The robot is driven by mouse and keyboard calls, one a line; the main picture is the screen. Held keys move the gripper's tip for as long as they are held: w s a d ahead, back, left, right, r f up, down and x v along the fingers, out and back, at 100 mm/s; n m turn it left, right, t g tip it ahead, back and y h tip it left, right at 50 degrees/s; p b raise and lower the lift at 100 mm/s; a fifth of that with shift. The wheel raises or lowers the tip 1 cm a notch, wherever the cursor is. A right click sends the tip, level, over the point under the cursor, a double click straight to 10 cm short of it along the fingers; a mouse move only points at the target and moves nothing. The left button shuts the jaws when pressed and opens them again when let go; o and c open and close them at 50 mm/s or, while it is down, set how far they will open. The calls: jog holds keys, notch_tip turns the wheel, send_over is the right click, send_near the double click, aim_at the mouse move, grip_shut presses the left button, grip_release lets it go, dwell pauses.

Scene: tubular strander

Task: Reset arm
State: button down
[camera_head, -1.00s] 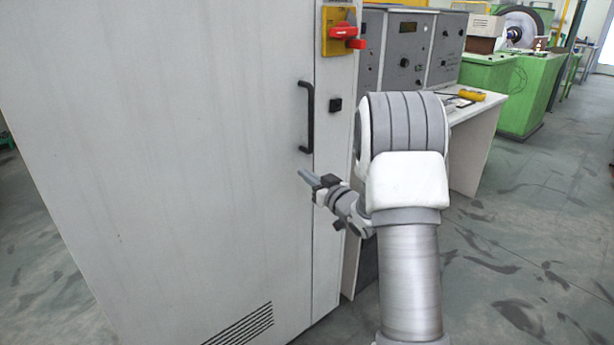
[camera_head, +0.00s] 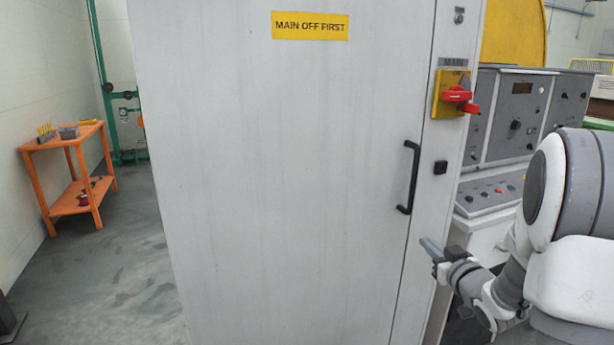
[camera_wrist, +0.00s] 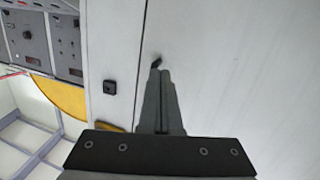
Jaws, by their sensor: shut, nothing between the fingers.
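My gripper (camera_head: 430,246) is in front of the grey cabinet, below and to the right of the black door handle (camera_head: 408,178). Its fingers are shut with nothing between them. In the wrist view my gripper (camera_wrist: 162,72) points toward the cabinet door (camera_wrist: 230,60), with a small part of the black handle (camera_wrist: 156,62) showing just past the fingertips. The cabinet door (camera_head: 270,180) is closed. I cannot tell the exact gap between the fingertips and the cabinet.
A red main switch on a yellow plate (camera_head: 438,104) is on the cabinet, with a small black latch (camera_head: 440,167) below it. A control panel (camera_head: 515,110) stands to the right. An orange trolley (camera_head: 70,165) is at the left, with open floor (camera_head: 120,250) beside it.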

jog(key=s+a+r+m+g+h, duration=0.2)
jog(key=s+a+r+g+h, duration=0.25)
jog(key=s+r, duration=0.35)
jog(key=s+a+f+g+y+p, duration=0.1)
jog(key=s+a+g, duration=0.35)
jog(key=s, duration=0.75)
jog(key=s+a+f+g+y, duration=0.1)
jog(key=s+a+g+y, duration=0.1)
jog(key=s+a, duration=0.75)
notch_tip(320, 180, up, 14)
jog(key=s+d+p, duration=0.2)
jog(key=p, duration=1.1)
jog(key=shift+d+p, duration=0.35)
jog(key=shift+s, duration=0.1)
